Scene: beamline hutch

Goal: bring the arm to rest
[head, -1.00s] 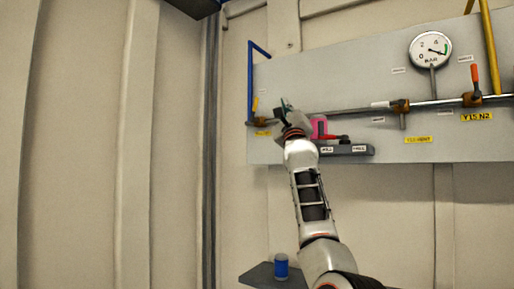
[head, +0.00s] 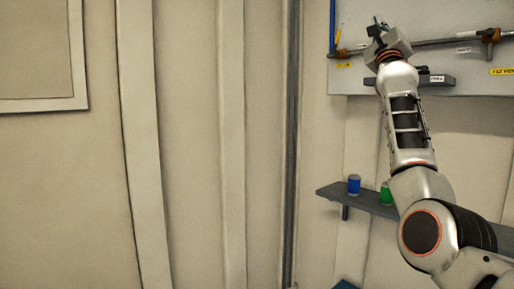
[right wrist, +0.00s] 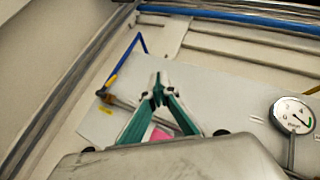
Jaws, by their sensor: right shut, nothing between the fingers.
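My right arm reaches up from the lower right of the head view. Its gripper (head: 377,24) is in front of the left end of the grey wall panel (head: 357,82). In the right wrist view the teal fingers (right wrist: 158,90) meet at their tips with nothing between them. The panel also fills the middle of that view (right wrist: 210,95). A pink item (right wrist: 160,134) shows partly behind the fingers there. My left gripper is not in view.
A pipe with an orange-handled fitting (head: 490,36) crosses the panel. A small dark ledge (head: 440,81) is at its lower edge. Below, a wall shelf (head: 330,191) carries a blue container (head: 354,184) and a green one (head: 386,194). A pressure gauge (right wrist: 293,115) shows at right.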

